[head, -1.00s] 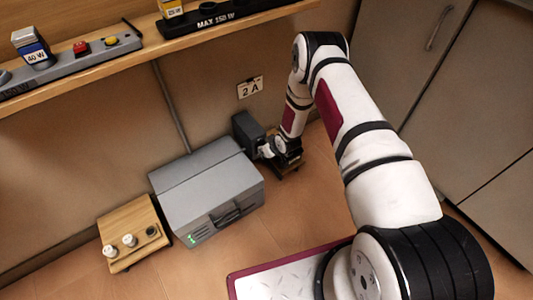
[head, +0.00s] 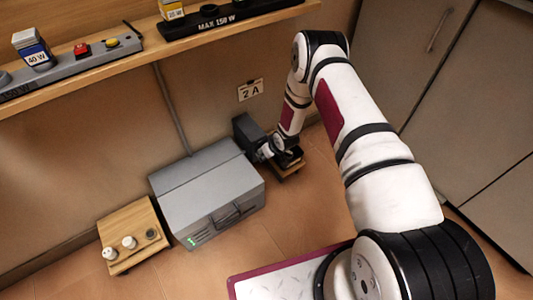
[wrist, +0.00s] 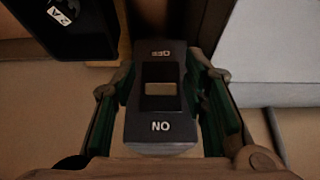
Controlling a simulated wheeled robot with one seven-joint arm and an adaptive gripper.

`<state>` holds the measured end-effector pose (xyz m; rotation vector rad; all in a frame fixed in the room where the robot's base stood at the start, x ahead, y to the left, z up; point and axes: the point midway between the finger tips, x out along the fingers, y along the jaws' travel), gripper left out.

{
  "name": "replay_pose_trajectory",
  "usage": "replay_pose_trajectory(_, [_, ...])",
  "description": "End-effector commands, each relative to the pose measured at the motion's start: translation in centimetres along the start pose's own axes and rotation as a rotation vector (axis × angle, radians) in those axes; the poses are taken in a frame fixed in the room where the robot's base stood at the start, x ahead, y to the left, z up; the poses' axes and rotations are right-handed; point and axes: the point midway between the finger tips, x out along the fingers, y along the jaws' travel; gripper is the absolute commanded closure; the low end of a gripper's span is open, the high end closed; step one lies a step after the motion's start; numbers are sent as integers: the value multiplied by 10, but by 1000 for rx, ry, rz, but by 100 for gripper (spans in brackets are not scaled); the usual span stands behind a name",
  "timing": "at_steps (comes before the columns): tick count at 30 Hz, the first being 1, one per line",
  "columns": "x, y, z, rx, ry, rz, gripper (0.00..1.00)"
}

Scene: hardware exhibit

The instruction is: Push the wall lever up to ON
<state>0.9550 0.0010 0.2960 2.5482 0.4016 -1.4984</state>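A dark grey switch box (head: 247,130) stands low against the wall in the head view, below the "2 A" sign. In the wrist view its narrow face (wrist: 160,140) carries upside-down OFF and ON marks, with ON nearer my gripper's base. Between the marks is a black frame around a pale rectangle (wrist: 160,89); I cannot tell for sure which part is the lever or how it is set. My gripper (wrist: 160,105) is open, one finger on each side of the face. Contact with it cannot be told. In the head view my wrist hides part of the gripper.
A grey metal case (head: 208,190) with a handle and green lights stands just left of the switch box. A small wooden block with knobs (head: 130,238) is further left. The wooden shelf (head: 150,58) runs above. Cabinet doors (head: 405,55) are at the right.

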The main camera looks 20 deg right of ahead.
Motion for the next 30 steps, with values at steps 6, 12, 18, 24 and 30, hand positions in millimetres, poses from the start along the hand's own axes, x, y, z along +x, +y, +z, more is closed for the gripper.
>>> replay_pose_trajectory(6, [-8, 0, -1, -1, 1, 0, 60])
replay_pose_trajectory(12, [-41, 0, -2, 0, 1, 1, 60])
replay_pose_trajectory(18, [-82, 1, -1, 1, 1, 1, 60])
replay_pose_trajectory(24, [-110, 0, 0, 0, 0, 0, 60])
replay_pose_trajectory(30, [-120, 0, 0, 0, 0, 0, 60])
